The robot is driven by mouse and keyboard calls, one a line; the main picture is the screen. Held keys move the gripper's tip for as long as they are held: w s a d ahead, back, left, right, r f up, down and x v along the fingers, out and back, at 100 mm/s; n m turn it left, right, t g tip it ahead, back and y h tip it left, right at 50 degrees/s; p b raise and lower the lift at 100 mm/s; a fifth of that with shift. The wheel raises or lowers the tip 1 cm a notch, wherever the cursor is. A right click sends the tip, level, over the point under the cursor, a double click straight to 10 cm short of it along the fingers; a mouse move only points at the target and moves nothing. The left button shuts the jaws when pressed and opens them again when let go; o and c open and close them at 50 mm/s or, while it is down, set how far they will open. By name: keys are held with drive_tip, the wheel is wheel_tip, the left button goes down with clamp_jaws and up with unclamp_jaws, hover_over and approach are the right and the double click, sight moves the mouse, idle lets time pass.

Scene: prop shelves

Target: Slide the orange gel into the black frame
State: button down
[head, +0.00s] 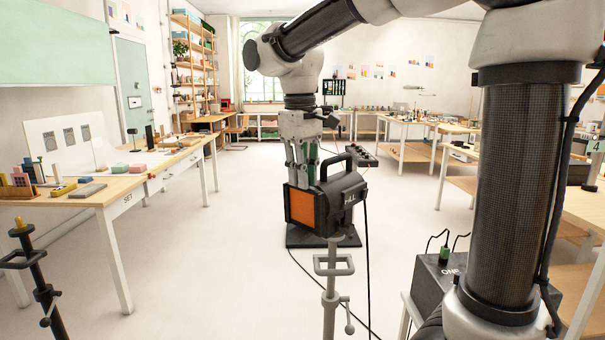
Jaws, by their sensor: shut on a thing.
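The orange gel (300,207) is an upright orange rectangle at the front left face of a black lamp (342,195), near the middle of the head view. The black frame (320,212) is on that face, and its dark edges show around the orange. I cannot tell how deep the gel sits in it. My gripper (303,180) points down from above, with its fingers at the gel's top edge. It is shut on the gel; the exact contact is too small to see. A green patch shows between the fingers.
A grey stand (331,270) with a clamp rises in front of the lamp. Cables hang to the floor. A table (95,198) with small props stands left, a black stand (45,290) before it. A dark box (436,283) is at lower right. Open floor surrounds the lamp.

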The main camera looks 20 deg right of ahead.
drive_tip(key=c, duration=1.4)
unclamp_jaws()
drive_tip(key=shift+o, duration=0.2)
wheel_tip(320, 180, up, 12)
drive_tip(key=shift+a, duration=0.25)
drive_tip(key=s+d+f+m+t, duration=0.4)
drive_tip(key=s+d+f+m, duration=0.1)
drive_tip(key=s+d+f, duration=1)
drive_tip(key=s+f, duration=0.3)
drive_tip(key=shift+s+f, duration=0.15)
drive_tip(key=shift+s, duration=0.25)
